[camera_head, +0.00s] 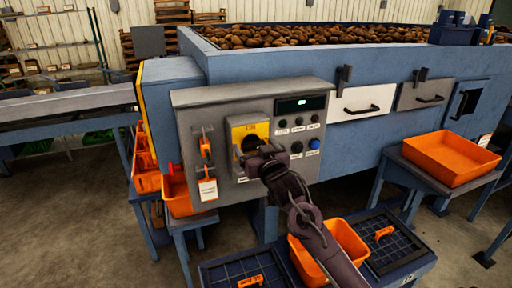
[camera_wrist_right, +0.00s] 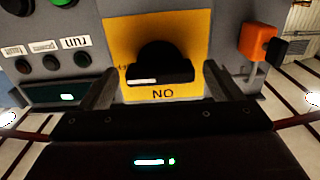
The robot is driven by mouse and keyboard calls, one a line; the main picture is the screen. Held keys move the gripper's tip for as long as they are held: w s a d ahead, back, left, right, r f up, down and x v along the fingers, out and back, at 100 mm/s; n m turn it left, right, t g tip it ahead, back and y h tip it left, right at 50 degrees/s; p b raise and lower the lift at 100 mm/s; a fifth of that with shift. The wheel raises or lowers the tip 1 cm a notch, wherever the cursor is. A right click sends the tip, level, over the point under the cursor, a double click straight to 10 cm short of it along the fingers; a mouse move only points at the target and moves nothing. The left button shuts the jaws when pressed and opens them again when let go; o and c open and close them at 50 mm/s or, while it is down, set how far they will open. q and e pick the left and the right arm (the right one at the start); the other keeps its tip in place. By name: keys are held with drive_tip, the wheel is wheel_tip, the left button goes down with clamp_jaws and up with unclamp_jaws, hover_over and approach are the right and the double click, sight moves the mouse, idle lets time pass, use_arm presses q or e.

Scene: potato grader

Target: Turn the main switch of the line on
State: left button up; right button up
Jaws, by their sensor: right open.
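The main switch is a black rotary knob (camera_wrist_right: 160,62) on a yellow plate (camera_wrist_right: 118,38). In the head view the yellow plate (camera_head: 237,132) is on the grey control panel (camera_head: 190,97), with the knob (camera_head: 249,143) partly hidden by my gripper. The wrist view appears upside down, with the ON label (camera_wrist_right: 162,94) below the knob. The knob's grip bar, with a white mark at one end, lies crosswise, not toward ON. My right gripper (camera_head: 262,158) is at the knob; its open fingers (camera_wrist_right: 157,82) stand on either side. Contact cannot be told. My left gripper is not in view.
Left of the switch, an orange lock-like piece (camera_head: 205,147) and tag (camera_head: 208,189) hang on the panel. Right are a lit display (camera_head: 297,104), several small buttons and a blue button (camera_head: 315,144). Orange crates (camera_head: 345,243) and dark-topped tables stand below.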

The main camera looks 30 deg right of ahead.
drive_tip(key=c, duration=1)
